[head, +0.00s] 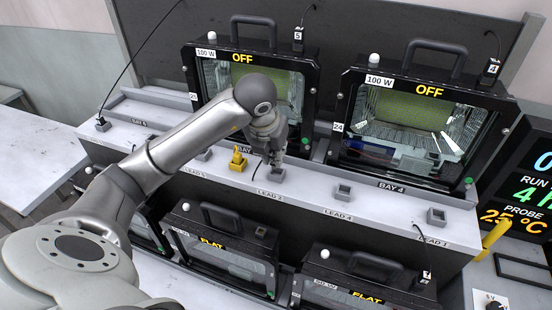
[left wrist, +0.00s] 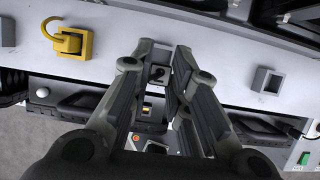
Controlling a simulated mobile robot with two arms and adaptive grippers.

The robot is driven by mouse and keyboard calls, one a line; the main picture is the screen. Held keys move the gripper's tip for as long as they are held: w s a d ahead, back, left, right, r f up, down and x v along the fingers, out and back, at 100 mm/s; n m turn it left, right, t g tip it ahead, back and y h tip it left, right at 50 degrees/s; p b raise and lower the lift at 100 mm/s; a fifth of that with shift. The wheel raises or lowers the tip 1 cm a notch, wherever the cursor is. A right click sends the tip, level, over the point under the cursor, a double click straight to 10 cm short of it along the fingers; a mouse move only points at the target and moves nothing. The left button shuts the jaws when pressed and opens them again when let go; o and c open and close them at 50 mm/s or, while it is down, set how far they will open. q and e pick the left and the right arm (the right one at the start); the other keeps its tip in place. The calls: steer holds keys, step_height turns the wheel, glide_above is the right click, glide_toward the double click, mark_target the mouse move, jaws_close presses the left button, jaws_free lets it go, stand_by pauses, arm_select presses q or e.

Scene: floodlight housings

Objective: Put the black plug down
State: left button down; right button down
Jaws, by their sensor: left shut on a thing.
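My left gripper (head: 277,150) reaches down over the white ledge (head: 315,190), just above a grey square socket (head: 277,175) by the LEAD 3 label. It is shut on a small dark piece, the black plug (left wrist: 158,73), which shows between the fingers in the left wrist view. In the head view the fingers mostly hide this plug, and a thin dark cable hangs beside them. I cannot tell whether the plug touches the socket. In the left wrist view the gripper (left wrist: 165,62) points at the ledge. My right gripper is not in view.
A yellow plug (head: 238,160) sits on the ledge just left of the gripper. Empty-looking grey sockets (head: 343,191) stand to the right. Another black plug (head: 102,125) is at the ledge's left end. Floodlight housings (head: 420,115) stand behind, and more (head: 225,250) lie in front below.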

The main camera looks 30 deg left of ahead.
arm_select(q)
steer(key=shift+w+f, duration=0.3)
steer(key=p+x, duration=0.2)
steer(key=shift+s+d+f, duration=0.15)
steer(key=shift+f, duration=0.65)
steer(key=shift+f, duration=0.15)
steer(key=c, duration=1.4)
jaws_free()
steer(key=shift+o, duration=0.2)
